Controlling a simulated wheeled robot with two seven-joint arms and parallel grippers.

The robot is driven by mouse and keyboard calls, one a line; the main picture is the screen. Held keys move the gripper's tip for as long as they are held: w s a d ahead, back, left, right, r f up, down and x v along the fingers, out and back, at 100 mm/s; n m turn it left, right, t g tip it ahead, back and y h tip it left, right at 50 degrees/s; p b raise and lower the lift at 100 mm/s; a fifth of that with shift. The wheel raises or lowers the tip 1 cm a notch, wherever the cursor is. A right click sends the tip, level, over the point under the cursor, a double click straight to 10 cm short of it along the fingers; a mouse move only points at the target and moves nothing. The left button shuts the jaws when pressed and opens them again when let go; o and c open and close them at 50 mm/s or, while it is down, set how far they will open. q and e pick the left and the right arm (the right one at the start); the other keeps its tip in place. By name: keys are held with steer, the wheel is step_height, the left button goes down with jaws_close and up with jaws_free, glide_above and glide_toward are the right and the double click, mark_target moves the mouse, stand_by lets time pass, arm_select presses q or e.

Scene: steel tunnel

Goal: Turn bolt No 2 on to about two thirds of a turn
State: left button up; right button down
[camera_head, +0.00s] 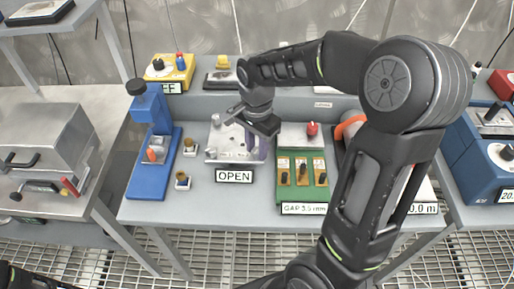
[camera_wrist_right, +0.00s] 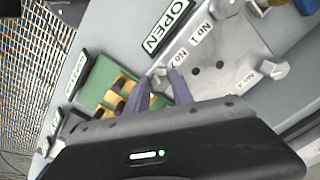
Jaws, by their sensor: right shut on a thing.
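The pale steel plate (camera_head: 228,136) lies on the grey bench behind the OPEN sign (camera_head: 234,176). In the right wrist view the plate (camera_wrist_right: 228,62) carries labels No 1, one partly hidden that seems to read No 2, and No 4. Bolt No 2 (camera_wrist_right: 160,73) is at the plate's corner between my purple fingertips, and largely hidden by them. My right gripper (camera_wrist_right: 161,78) is shut on it. In the head view the right gripper (camera_head: 257,147) reaches down at the plate's right side. The bolt's turn angle cannot be read.
A green gap block (camera_head: 302,182) stands right of the plate, with a red knob (camera_head: 312,129) behind it. A blue press (camera_head: 151,150) and small posts (camera_head: 183,181) stand left. My right arm hides part of the bench's right side.

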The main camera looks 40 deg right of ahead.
mark_target(257, 150)
steer(key=m, duration=0.6)
steer(key=shift+w+m+b, duration=0.1)
steer(key=shift+m+b, duration=0.2)
steer(key=shift+b, duration=0.05)
steer(key=shift+r, duration=0.1)
steer(key=c, duration=1.1)
jaws_free()
step_height(257, 150, up, 8)
steer(key=shift+f, duration=0.15)
